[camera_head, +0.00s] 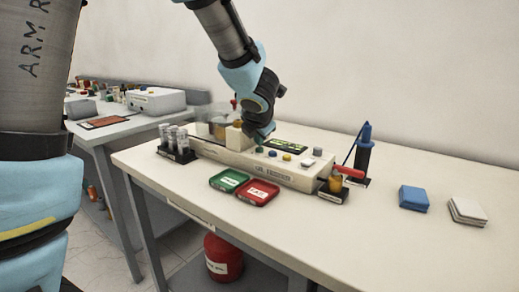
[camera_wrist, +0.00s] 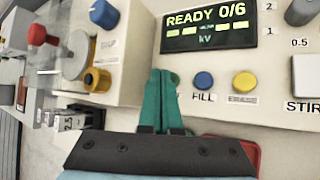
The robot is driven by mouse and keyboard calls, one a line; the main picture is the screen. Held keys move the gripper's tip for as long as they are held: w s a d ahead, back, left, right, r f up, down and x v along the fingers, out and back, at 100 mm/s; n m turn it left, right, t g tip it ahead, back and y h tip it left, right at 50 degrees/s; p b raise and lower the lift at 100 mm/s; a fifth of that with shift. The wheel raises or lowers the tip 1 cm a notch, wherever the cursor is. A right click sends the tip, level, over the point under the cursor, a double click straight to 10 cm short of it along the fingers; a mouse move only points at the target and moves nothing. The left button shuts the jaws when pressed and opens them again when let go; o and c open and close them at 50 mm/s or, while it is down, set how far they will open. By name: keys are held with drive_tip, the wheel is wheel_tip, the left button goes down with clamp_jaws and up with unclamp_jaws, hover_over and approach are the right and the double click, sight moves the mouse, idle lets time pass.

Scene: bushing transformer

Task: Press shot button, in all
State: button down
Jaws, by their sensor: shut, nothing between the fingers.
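The white tester unit (camera_head: 240,160) stands on the table, with a lit display reading "READY 0/6 kV" in the wrist view (camera_wrist: 207,25). I cannot make out a label reading "shot". My gripper (camera_head: 260,141) is over the unit's panel. In the wrist view its green fingers (camera_wrist: 168,76) are together and empty, left of the blue button. They hide part of the panel, and I cannot tell whether they touch it.
Green (camera_head: 229,181) and red (camera_head: 258,192) trays lie in front of the unit. A vial rack (camera_head: 176,152) stands at its left.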

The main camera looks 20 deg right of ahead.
drive_tip(key=shift+f+b, duration=0.45)
drive_tip(key=shift+f, duration=0.05)
idle(0.4)
drive_tip(key=shift+r, duration=0.15)
drive_tip(key=shift+r+p, duration=0.75)
drive_tip(key=shift+p, duration=0.2)
wheel_tip(320, 180, up, 5)
drive_tip(key=p, duration=0.5)
idle(0.7)
